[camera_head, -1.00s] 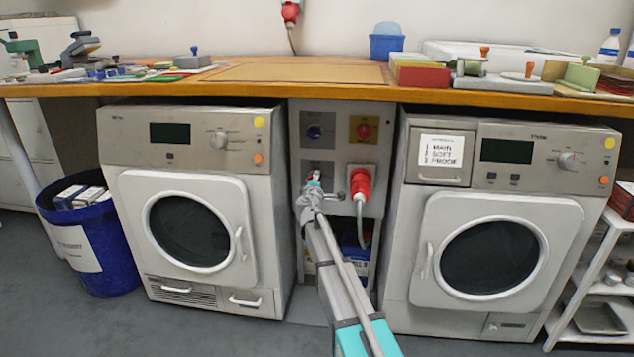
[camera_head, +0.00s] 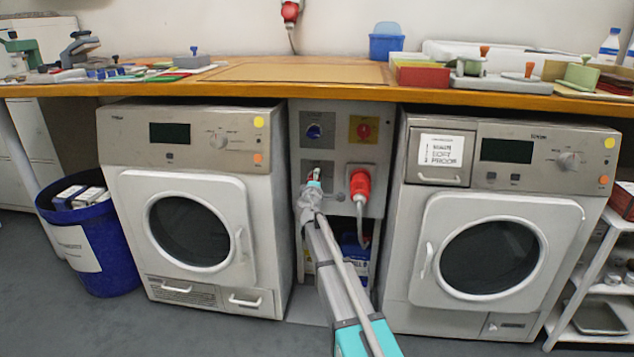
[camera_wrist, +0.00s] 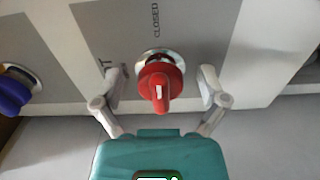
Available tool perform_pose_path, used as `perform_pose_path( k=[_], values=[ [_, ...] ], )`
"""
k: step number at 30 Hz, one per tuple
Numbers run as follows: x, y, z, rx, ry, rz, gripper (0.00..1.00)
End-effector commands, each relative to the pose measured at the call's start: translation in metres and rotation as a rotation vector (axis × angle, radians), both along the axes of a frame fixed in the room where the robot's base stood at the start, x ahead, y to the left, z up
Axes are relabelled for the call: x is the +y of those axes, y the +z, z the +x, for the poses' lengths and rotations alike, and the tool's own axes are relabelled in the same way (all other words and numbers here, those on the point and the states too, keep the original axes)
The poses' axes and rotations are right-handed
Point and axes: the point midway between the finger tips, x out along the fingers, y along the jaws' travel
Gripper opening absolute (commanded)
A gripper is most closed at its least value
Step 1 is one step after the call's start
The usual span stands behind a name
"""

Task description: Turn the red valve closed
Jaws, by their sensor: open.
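The red valve (camera_wrist: 160,86) sits on a grey plate in the wrist view, with a white mark on its handle. Its handle points down in that picture, and the word CLOSED is printed above it. My gripper (camera_wrist: 160,78) is open, with one finger on each side of the valve and visible gaps between. In the head view my gripper (camera_head: 313,180) is at the lower left plate of the wall panel between the two machines. It hides most of the valve there; only a bit of red shows.
A blue knob (camera_head: 314,131) is above the valve, also seen in the wrist view (camera_wrist: 14,92). A red knob on a yellow plate (camera_head: 363,130) and a red plug with cable (camera_head: 360,186) are close by on the right. Washing machines (camera_head: 190,140) (camera_head: 510,180) flank the panel.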

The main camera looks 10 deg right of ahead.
Motion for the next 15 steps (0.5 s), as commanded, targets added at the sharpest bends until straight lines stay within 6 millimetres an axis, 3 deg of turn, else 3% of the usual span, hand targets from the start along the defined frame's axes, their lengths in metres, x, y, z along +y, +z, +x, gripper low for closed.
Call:
perform_pose_path(
  k=[8,15],
  values=[
    [0.002,0.000,-0.007,0.000,0.000,0.000,0.92],
    [0.010,0.000,-0.033,0.000,0.002,0.000,0.92]
  ],
)
